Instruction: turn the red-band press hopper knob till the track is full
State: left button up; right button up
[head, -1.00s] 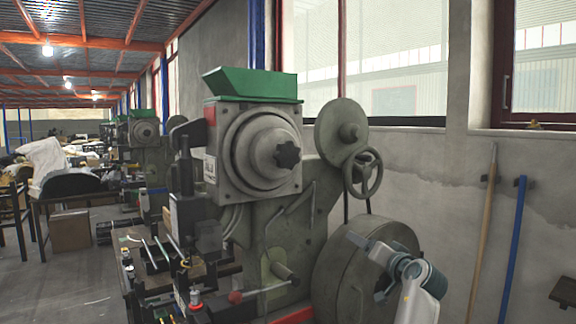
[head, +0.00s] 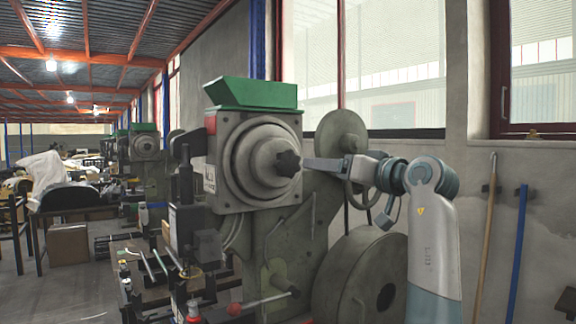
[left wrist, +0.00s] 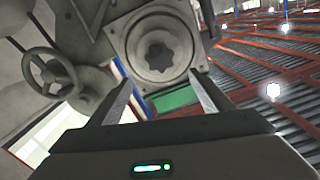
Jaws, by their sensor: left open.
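The nearest press has a round stepped hopper housing (head: 252,160) under a green hopper (head: 252,93), with a red patch (head: 210,124) at its upper left corner. The dark lobed knob (head: 288,163) sits at the housing's centre. My left gripper (head: 309,164) is just right of the knob, at about its height. In the left wrist view the knob (left wrist: 158,57) shows beyond and between the two spread fingers of the gripper (left wrist: 161,84), with nothing between them. I cannot tell how full the track is. My right gripper is not in view.
A handwheel (head: 362,170) is close behind my left gripper, and a large grey flywheel (head: 350,275) is below. A lever with a red ball (head: 234,309) is at the lower front. Similar presses stand further back at left. Two poles lean on the right wall.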

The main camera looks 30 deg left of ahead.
pick_arm(q)
jog(key=p, duration=0.4)
send_near(290, 164)
jog(key=x, duration=0.5)
jog(key=shift+w+a+r, duration=0.1)
jog(key=shift+a+r, duration=0.05)
jog(key=shift+a, duration=0.05)
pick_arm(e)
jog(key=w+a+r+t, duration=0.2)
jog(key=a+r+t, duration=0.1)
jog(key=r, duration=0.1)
pick_arm(q)
jog(key=p+x, duration=0.1)
jog(key=x, duration=0.3)
jog(key=shift+w+a, duration=0.15)
jog(key=shift+a, duration=0.15)
jog(key=shift+w+a, duration=0.2)
jog(key=shift+a, duration=0.2)
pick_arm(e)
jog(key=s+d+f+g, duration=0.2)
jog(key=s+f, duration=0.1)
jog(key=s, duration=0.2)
pick_arm(q)
jog(key=shift+c, duration=0.2)
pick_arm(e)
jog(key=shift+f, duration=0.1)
pick_arm(q)
jog(key=c, duration=1)
